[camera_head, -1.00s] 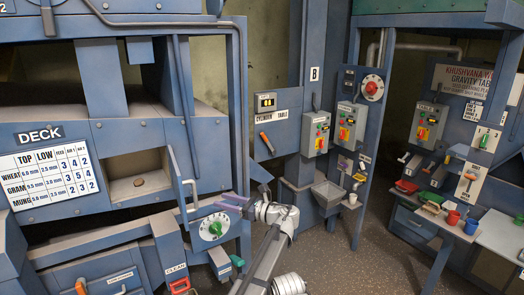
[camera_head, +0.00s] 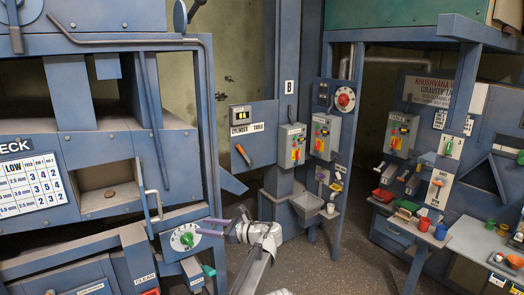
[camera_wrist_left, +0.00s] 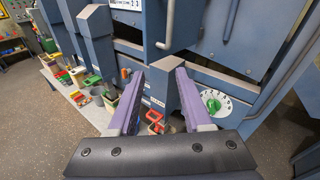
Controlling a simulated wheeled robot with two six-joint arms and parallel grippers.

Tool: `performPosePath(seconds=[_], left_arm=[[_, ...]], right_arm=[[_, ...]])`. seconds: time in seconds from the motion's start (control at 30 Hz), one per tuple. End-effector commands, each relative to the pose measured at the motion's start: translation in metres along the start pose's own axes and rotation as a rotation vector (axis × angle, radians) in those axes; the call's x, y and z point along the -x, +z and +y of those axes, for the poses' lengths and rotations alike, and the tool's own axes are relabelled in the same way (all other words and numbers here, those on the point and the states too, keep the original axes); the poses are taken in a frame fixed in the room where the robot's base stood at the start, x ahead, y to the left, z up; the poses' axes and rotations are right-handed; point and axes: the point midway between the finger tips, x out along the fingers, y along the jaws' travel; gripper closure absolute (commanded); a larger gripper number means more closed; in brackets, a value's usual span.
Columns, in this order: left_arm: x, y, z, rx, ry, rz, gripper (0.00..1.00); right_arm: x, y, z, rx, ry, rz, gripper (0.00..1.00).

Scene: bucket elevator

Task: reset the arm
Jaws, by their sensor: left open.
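My left gripper (camera_head: 208,228) reaches in from the bottom of the head view, its purple fingers pointing left, close in the picture to the green dial (camera_head: 186,238) on the blue machine. In the left wrist view the two purple fingers (camera_wrist_left: 160,76) stand apart with nothing between them. The dial (camera_wrist_left: 212,102) shows there just right of the right finger, and a red-handled part (camera_wrist_left: 154,122) shows beyond the gap. I cannot tell how far the fingers are from the panel. The right gripper is in neither view.
A vertical bar handle (camera_head: 152,207) stands out left of the gripper. A small grey hopper (camera_head: 306,205) and switch boxes (camera_head: 292,146) are on the column to the right. A bench (camera_head: 470,243) with colored cups is farther right. Open floor (camera_head: 330,262) lies between.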

Motion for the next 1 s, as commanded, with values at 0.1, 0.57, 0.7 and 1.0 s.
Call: performPosePath(seconds=[0.1, 0.57, 0.7, 1.0], left_arm=[[-0.009, -0.012, 0.019, 0.072, 0.023, 0.066, 0.5], [-0.028, -0.104, 0.15, 0.69, 0.373, 0.537, 0.5], [-0.007, -0.14, 0.202, 0.991, 0.644, 0.711, 0.5], [0.048, -0.169, 0.256, 1.378, 1.147, 0.877, 0.5]], right_arm=[[0.0, 0.0, 0.0, 0.0, 0.0, 0.0, 0.5], [0.0, 0.0, 0.0, 0.0, 0.0, 0.0, 0.5], [0.0, 0.0, 0.0, 0.0, 0.0, 0.0, 0.5], [0.0, 0.0, 0.0, 0.0, 0.0, 0.0, 0.5]])
